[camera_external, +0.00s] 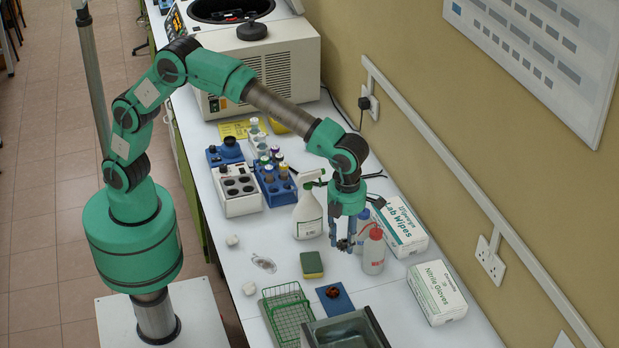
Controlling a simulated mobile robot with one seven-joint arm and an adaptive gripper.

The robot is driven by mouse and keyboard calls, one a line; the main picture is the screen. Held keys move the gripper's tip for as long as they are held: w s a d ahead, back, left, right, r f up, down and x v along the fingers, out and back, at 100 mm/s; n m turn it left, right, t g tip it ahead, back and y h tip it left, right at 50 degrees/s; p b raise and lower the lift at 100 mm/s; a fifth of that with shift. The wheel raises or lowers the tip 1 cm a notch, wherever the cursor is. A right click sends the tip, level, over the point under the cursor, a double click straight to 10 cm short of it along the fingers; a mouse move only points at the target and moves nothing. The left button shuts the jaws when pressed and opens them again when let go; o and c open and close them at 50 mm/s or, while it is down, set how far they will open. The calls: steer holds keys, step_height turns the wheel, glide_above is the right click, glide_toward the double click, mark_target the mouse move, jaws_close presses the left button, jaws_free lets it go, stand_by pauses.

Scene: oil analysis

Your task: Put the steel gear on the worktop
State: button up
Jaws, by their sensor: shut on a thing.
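My gripper (343,242) points down over the right half of the white worktop (270,228), between the spray bottle (308,212) and the red-capped wash bottle (373,252). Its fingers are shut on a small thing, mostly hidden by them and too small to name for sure. I cannot make out the steel gear clearly anywhere. The fingertips look a little above the worktop, though the exact height is hard to tell.
A green-yellow sponge (312,264), a blue tray (345,304) with a reddish-brown thing, a green wire basket (286,310) and a grey basin (372,325) stand in front. Boxes of wipes (399,228) and gloves (437,292) are at right. The worktop left of the sponge is mostly free.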

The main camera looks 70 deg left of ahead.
steer(key=w+a+n, duration=0.1)
steer(key=w+a, duration=0.3)
steer(key=a, duration=0.6)
steer(key=w+a+n, duration=0.2)
steer(key=w+a, duration=0.3)
steer(key=a, duration=0.5)
steer(key=w+a+n, duration=0.1)
steer(key=w+a, duration=0.3)
steer(key=a, duration=0.6)
steer(key=s+a+n, duration=0.1)
steer(key=a+n, duration=0.3)
steer(key=a, duration=2.7)
steer(key=f, duration=2.3)
steer(key=shift+d+f+b, duration=0.25)
steer(key=shift+f+b, duration=0.05)
steer(key=shift+b, duration=0.1)
steer(key=shift+s, duration=0.1)
steer(key=w, duration=0.5)
steer(key=w+f+b, duration=0.1)
steer(key=w, duration=0.4)
steer(key=w+a+b, duration=0.1)
steer(key=w, duration=0.5)
steer(key=shift+f, duration=0.2)
